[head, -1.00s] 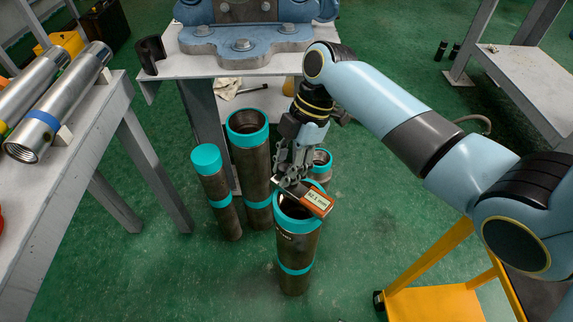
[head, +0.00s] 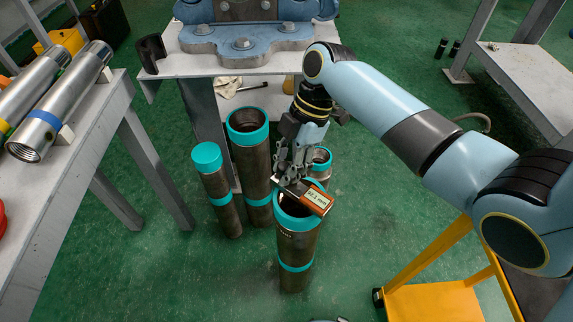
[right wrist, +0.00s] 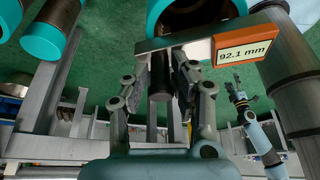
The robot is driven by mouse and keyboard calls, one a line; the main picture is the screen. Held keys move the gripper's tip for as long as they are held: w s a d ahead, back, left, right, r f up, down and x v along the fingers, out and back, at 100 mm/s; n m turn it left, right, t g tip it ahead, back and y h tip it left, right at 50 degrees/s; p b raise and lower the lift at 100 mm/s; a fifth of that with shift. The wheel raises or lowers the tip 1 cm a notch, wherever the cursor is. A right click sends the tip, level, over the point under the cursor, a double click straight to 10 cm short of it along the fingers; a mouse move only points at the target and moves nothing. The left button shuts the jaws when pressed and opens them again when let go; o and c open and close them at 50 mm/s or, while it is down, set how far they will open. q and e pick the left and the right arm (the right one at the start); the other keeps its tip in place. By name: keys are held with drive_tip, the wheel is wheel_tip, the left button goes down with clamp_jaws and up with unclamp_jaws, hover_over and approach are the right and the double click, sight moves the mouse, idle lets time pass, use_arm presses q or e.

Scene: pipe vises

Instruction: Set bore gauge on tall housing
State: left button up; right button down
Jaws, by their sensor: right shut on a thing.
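My right gripper (head: 291,178) is shut on the bore gauge, a grey bar with an orange display end (head: 316,200). The gauge is at the mouth of the front housing (head: 297,240), a dark upright pipe with teal bands; I cannot tell whether they touch. In the right wrist view, the orange display (right wrist: 247,50) reads 92.1 mm, and a teal rim (right wrist: 153,14) is just beyond the gauge. A taller-looking open housing (head: 257,170) stands behind, to the left. My left gripper (right wrist: 240,98) shows small in the right wrist view; its jaws are unclear.
A slim teal-topped pipe (head: 216,187) stands left, and a short open one (head: 321,161) behind the gripper. A bench with steel tubes (head: 62,100) is at left, a blue vise (head: 240,42) at the back. A yellow cart (head: 432,304) is at lower right. Green floor is clear between.

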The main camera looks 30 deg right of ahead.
drive_tip(key=shift+f, duration=0.25)
idle(0.3)
drive_tip(key=c, duration=1)
unclamp_jaws()
wheel_tip(320, 180, up, 7)
drive_tip(key=p, duration=0.7)
idle(1.4)
